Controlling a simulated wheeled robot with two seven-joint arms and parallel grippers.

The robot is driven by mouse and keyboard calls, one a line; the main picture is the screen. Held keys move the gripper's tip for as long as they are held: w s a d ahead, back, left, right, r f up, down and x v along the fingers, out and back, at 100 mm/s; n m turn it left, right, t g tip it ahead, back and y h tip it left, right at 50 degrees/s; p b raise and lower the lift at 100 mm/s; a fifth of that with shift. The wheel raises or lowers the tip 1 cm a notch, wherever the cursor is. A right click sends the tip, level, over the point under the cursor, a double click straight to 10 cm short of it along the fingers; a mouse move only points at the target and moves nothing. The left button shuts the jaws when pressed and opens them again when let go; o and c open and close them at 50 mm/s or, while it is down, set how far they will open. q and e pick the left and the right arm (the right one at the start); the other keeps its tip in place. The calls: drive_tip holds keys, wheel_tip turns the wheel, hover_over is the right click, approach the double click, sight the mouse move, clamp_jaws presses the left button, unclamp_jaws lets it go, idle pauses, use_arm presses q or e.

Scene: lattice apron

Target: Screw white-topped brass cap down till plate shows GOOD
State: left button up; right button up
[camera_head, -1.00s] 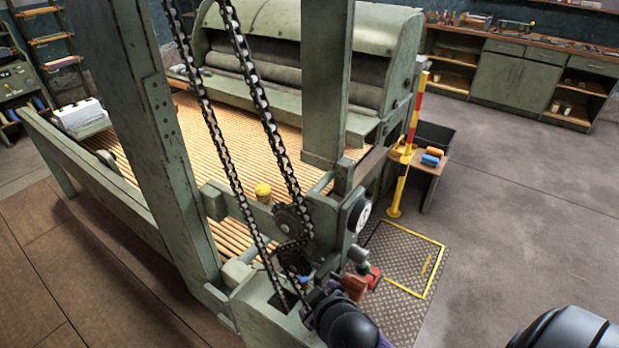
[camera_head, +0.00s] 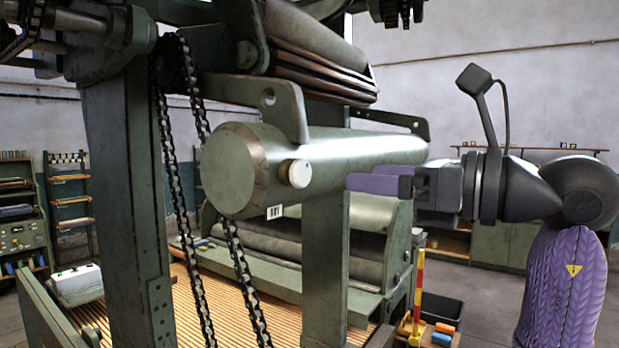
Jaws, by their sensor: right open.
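A white-topped brass cap (camera_head: 297,173) sits on the side of a large green cylinder (camera_head: 232,165), near its left end. A small white plate (camera_head: 274,212) with dark marks is fixed just below the cap; its lettering is too small to read. My right gripper (camera_head: 352,182) comes in from the right with purple fingers pointing left. My left gripper is not in view.
A green upright post (camera_head: 128,200) and hanging chains (camera_head: 190,210) stand left of the cylinder. A bracket (camera_head: 262,100) rises from the cylinder's top. A slatted bed (camera_head: 180,300) and a red-yellow post (camera_head: 417,285) are below. Open room lies in front of the cap.

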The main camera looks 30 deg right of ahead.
sight(304, 172)
drive_tip(key=p+x, duration=0.1)
drive_tip(key=x, duration=0.2)
drive_tip(key=p+x, duration=0.1)
drive_tip(key=x, duration=0.2)
drive_tip(key=p+x, duration=0.2)
drive_tip(key=x, duration=0.1)
drive_tip(key=shift+w+d, duration=0.2)
drive_tip(key=shift+d, duration=0.05)
drive_tip(key=shift+w+a+f+h, duration=0.1)
drive_tip(key=shift+w+a+h, duration=0.05)
drive_tip(key=shift+w+h, duration=0.15)
clamp_jaws()
